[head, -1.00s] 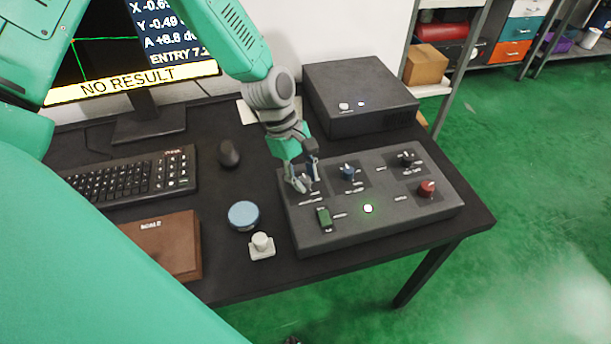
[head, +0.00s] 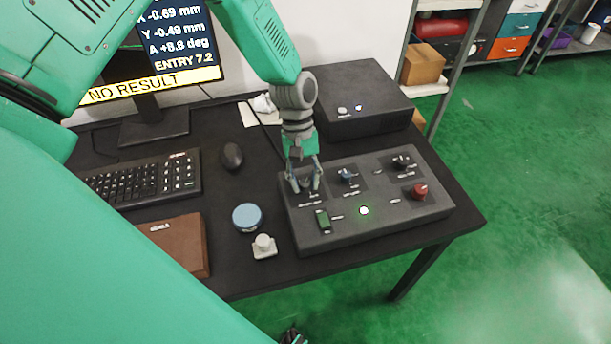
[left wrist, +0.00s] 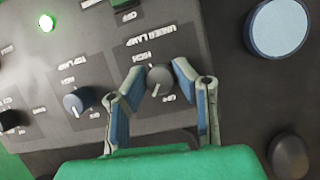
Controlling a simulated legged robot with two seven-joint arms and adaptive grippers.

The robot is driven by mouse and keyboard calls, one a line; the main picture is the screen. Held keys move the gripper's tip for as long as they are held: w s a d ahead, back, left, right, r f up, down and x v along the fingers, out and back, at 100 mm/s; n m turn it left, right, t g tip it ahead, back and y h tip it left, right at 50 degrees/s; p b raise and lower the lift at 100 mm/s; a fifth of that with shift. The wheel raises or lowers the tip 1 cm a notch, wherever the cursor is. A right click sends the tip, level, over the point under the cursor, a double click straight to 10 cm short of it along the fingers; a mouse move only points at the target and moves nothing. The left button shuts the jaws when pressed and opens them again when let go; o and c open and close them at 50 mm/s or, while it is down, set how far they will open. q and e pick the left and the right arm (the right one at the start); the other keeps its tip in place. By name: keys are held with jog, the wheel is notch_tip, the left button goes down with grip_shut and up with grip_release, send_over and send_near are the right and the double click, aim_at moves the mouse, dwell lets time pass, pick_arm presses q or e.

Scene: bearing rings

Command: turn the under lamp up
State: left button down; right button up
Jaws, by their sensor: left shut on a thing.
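The control box (head: 385,222) lies on the dark desk. Its under lamp knob (left wrist: 159,78) is small, grey and round, with a white pointer line toward the lower left in the left wrist view. "UNDER LAMP" and "HIGH" are printed above it there, and "OFF" below. My left gripper (head: 305,184) points down over the box's left rear part. In the left wrist view its fingers (left wrist: 157,88) are closed on both sides of the knob. A small dark part at the bottom edge may be my right gripper (head: 291,337).
A blue knob (head: 346,176), a black knob (head: 402,161), a red knob (head: 420,190), a green switch (head: 323,220) and a lit button (head: 364,211) are on the same box. A blue-topped round tin (head: 247,217) and a grey-white piece (head: 264,246) stand left of it.

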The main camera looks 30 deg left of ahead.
pick_arm(q)
jog(key=m, duration=0.2)
jog(key=m+y+p, duration=0.1)
jog(key=m, duration=0.1)
jog(key=m+g+y, duration=0.1)
jog(key=m, duration=0.1)
jog(key=shift+w+r+p, duration=0.1)
jog(key=shift+w+p, duration=0.2)
jog(key=shift+w, duration=0.05)
jog(key=m+y, duration=0.1)
jog(key=m, duration=0.2)
jog(key=m+y+p, duration=0.1)
jog(key=m, duration=0.2)
jog(key=shift+m+y, duration=0.3)
jog(key=shift+m, duration=0.1)
jog(key=c, duration=1.3)
grip_release()
jog(key=shift+w, duration=0.1)
jog(key=shift+d, duration=0.1)
jog(key=v, duration=1.1)
jog(key=shift+w+r, duration=0.2)
jog(key=shift+w, duration=0.05)
